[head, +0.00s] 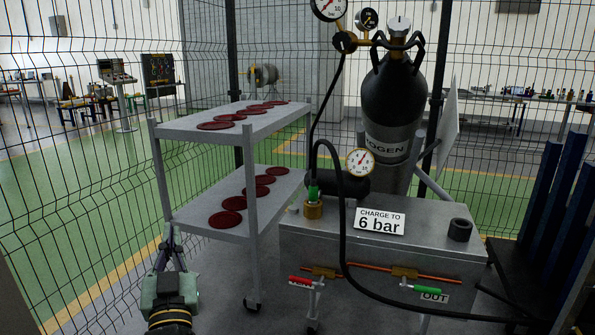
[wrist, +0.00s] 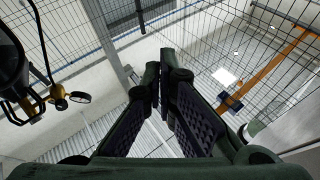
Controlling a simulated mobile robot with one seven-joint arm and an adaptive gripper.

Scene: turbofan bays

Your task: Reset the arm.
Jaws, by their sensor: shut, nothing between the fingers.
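My gripper (head: 170,238) shows at the lower left of the head view, in front of the shelf cart, with its fingers pointing up and away. In the wrist view my gripper (wrist: 163,72) has its two dark fingers converging, with the tips together and nothing seen between them. It appears clear of the things around it. The rest of my arm runs down out of the head view's lower edge.
A grey two-shelf cart (head: 190,132) with several dark red discs stands beside my gripper. To the right are a metal bench (head: 300,240) with a "CHARGE TO 6 bar" sign (head: 380,221), a black hose (head: 343,240) and a gas cylinder (head: 391,100). Mesh fence (head: 60,190) encloses the left side.

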